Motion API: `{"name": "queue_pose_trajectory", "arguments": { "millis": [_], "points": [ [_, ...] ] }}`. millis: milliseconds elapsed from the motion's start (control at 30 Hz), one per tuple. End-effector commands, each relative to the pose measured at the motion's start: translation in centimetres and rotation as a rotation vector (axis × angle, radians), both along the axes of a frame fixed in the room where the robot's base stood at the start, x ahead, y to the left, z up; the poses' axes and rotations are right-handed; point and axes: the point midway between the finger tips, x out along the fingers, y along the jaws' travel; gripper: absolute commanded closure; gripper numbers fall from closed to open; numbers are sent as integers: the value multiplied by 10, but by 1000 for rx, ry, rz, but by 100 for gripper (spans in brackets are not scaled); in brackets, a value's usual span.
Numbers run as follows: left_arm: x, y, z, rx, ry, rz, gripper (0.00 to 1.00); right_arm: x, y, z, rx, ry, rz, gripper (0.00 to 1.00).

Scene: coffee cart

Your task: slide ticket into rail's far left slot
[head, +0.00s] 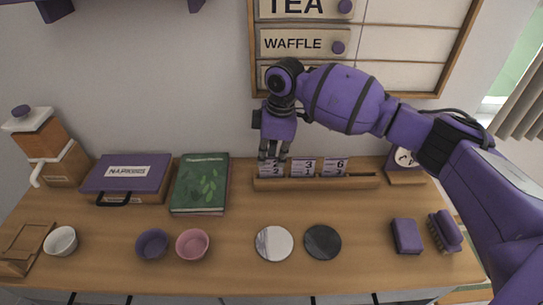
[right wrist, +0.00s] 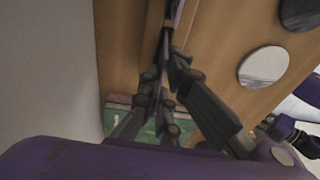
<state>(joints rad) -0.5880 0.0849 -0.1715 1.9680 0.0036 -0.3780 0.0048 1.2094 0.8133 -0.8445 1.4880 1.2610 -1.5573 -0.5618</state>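The wooden rail (head: 350,184) lies along the back of the counter, with a bare stretch on its right. Two numbered tickets, the middle one (head: 303,168) and the right one (head: 334,168), stand upright in it. My right gripper (head: 272,157) points down over the rail's far left end, its fingers closed on the top of a third ticket (head: 270,170). This ticket is upright at the far left slot; I cannot tell how deep it sits. In the right wrist view my fingers (right wrist: 165,62) come together on a thin edge. My left gripper is not in view.
A green book (head: 201,183) and a purple napkin box (head: 126,178) stand left of the rail. A clock (head: 405,164) is to its right. Bowls, a white coaster (head: 273,243) and a dark coaster (head: 322,242) lie in front. The menu board (head: 400,45) hangs behind my arm.

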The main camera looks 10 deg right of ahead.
Motion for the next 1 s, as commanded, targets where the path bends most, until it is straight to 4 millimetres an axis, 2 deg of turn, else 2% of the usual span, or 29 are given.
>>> {"name": "queue_pose_trajectory", "arguments": {
  "millis": [133,333,667,767,1000],
  "points": [
    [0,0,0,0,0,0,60,0,0,0,0,0,0,100],
    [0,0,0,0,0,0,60,0,0,0,0,0,0,73],
    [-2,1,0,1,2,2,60,0,0,2,0,0,0,73],
    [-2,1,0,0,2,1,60,0,-1,11,1,-1,1,73],
    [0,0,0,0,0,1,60,-1,-7,59,1,-5,2,73]
  ]
}}
